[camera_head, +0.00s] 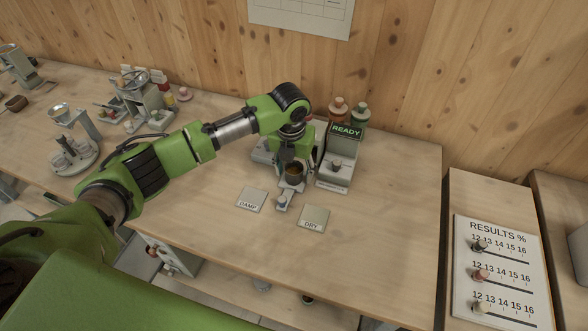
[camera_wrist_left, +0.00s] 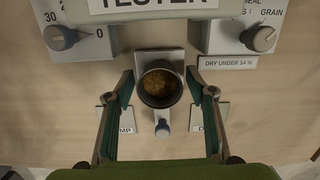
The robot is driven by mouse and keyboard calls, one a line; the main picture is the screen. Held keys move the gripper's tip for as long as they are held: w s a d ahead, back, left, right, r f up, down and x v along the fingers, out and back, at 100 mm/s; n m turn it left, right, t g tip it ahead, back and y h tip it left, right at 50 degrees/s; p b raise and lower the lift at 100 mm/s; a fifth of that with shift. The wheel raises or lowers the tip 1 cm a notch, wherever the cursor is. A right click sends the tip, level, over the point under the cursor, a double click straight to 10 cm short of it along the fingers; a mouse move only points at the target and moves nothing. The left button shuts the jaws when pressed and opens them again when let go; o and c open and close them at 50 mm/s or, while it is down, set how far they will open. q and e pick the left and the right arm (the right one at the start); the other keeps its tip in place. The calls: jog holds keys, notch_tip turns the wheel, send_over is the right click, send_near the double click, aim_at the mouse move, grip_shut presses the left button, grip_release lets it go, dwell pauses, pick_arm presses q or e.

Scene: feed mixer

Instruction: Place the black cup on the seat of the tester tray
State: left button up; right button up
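The black cup (camera_head: 294,173), filled with brown grain, appears to stand upright on the pale seat plate of the tester tray (camera_head: 284,200). In the left wrist view the cup (camera_wrist_left: 160,86) covers the middle of the plate, whose back edge (camera_wrist_left: 158,55) shows behind it. My left gripper (camera_head: 292,160) is over the cup from above. Its two fingers (camera_wrist_left: 160,80) stand open, one on each side of the cup, with a narrow gap to each wall. The contact under the cup is hidden. My right gripper is in neither view.
The tester (camera_head: 338,170) with its READY sign stands behind the tray. A DAMP plate (camera_head: 251,200) and a DRY plate (camera_head: 313,218) lie in front. A scale (camera_head: 68,150) and other apparatus stand at the left. The front right of the bench is clear.

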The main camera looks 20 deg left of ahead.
pick_arm(q)
jog(key=shift+r, duration=0.15)
notch_tip(320, 180, up, 12)
jog(key=s+b, duration=0.1)
jog(key=shift+s+b, duration=0.25)
jog(key=shift+b, duration=0.15)
dwell(0.4)
